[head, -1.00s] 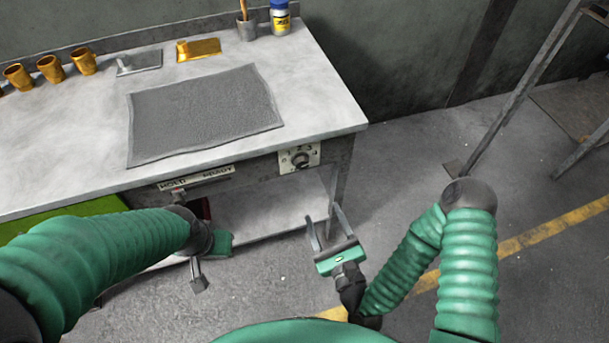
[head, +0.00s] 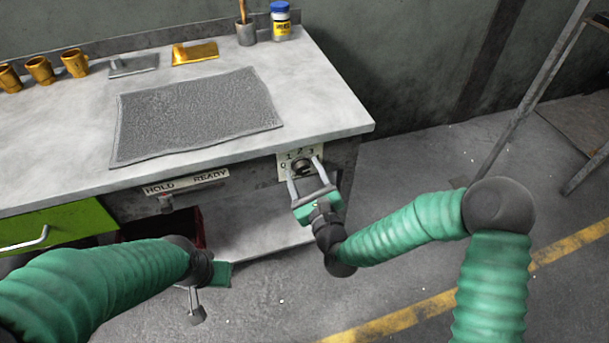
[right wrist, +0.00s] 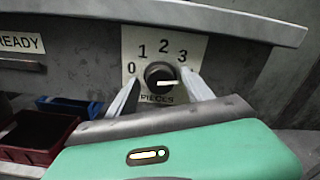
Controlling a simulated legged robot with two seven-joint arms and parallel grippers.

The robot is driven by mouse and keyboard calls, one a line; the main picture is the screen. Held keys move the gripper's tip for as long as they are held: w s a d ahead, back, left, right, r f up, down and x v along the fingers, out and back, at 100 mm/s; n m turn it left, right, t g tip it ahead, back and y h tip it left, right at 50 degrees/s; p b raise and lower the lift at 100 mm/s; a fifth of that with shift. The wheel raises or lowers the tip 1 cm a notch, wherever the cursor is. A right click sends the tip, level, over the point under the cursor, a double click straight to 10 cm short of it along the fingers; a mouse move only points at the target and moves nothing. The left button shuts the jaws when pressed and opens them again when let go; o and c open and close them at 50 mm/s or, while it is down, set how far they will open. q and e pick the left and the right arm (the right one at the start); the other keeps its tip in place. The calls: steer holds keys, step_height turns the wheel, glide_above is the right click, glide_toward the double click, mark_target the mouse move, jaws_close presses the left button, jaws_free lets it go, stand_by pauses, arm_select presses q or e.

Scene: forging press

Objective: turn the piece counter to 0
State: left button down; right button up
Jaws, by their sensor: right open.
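The piece counter is a round black knob (right wrist: 158,71) on a pale plate (right wrist: 196,47) marked 0, 1, 2, 3 and PIECES, on the bench front. Its white mark lies nearly level and points right, below the 3 and away from the 0. In the head view the knob (head: 300,165) is partly hidden by my right gripper (head: 306,171). That gripper is open, one finger on each side of the knob; I cannot tell whether they touch it. My left gripper (head: 197,306) hangs low at the left, and its jaw opening is unclear.
A HOLD/READY label (head: 186,182) with a lever (head: 166,203) sits left of the counter. A green drawer (head: 60,225) is farther left. On top are a grey mat (head: 198,115), orange cups (head: 75,63) and a blue-capped jar (head: 281,22). Red and blue bins (right wrist: 38,135) stand below.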

steer(key=c, duration=1.2)
steer(key=shift+o, duration=0.2)
